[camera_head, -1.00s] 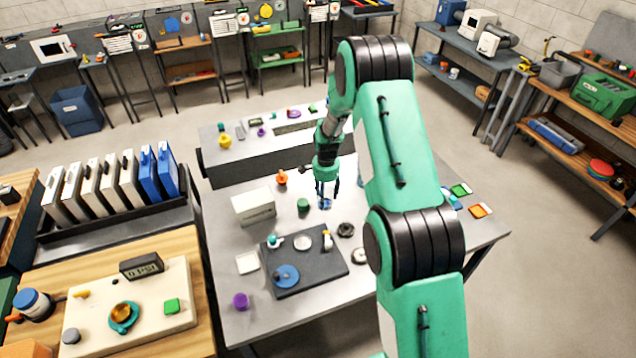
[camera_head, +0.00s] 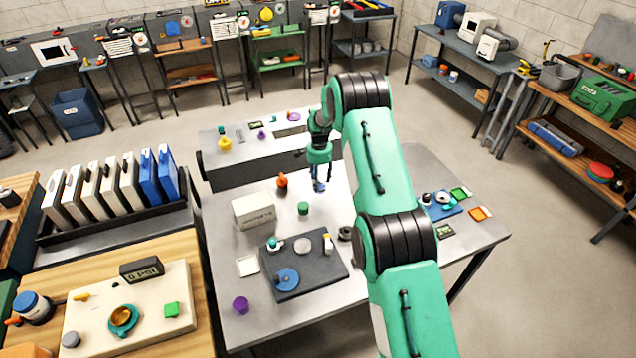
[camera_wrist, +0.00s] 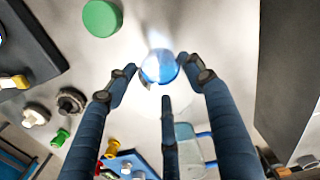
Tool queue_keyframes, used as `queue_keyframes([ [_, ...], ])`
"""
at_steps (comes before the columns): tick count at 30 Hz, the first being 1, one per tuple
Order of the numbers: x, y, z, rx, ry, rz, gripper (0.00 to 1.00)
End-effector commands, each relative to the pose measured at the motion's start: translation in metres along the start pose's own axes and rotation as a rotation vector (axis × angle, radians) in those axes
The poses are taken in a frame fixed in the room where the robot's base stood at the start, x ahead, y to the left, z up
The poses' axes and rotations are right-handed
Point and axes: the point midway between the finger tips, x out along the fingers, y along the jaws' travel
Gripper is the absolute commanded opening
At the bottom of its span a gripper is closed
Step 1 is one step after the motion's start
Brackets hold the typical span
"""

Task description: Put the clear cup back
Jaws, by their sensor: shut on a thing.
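My gripper (camera_head: 318,185) hangs over the far part of the grey table (camera_head: 225,310), right of the white box. In the wrist view my gripper (camera_wrist: 158,74) has its blue fingers closed in around a small, glossy, see-through round thing (camera_wrist: 160,66) with blue tints. It looks like the clear cup, though its outline is hard to make out. The fingers hide part of it, and its height above the table is unclear. A green cylinder (camera_head: 303,208) stands just left of my gripper; it also shows in the wrist view (camera_wrist: 102,18).
A dark mat (camera_head: 325,279) holds a pale disc, a blue disc and small parts. A white box (camera_head: 254,209) stands left. A black ring (camera_head: 345,233) lies near my arm. A blue tray (camera_head: 447,211) with small parts is at right.

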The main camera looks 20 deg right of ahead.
Motion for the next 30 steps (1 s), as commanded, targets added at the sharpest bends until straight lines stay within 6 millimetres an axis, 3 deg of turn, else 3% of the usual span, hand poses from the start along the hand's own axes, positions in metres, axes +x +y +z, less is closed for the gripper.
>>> queue_keyframes([
  [7,0.001,-0.017,-0.011,0.000,0.001,-0.002,0.23],
  [21,0.003,-0.019,-0.012,0.000,0.000,0.000,0.23],
  [30,0.025,-0.018,-0.012,0.000,-0.001,0.001,0.23],
])
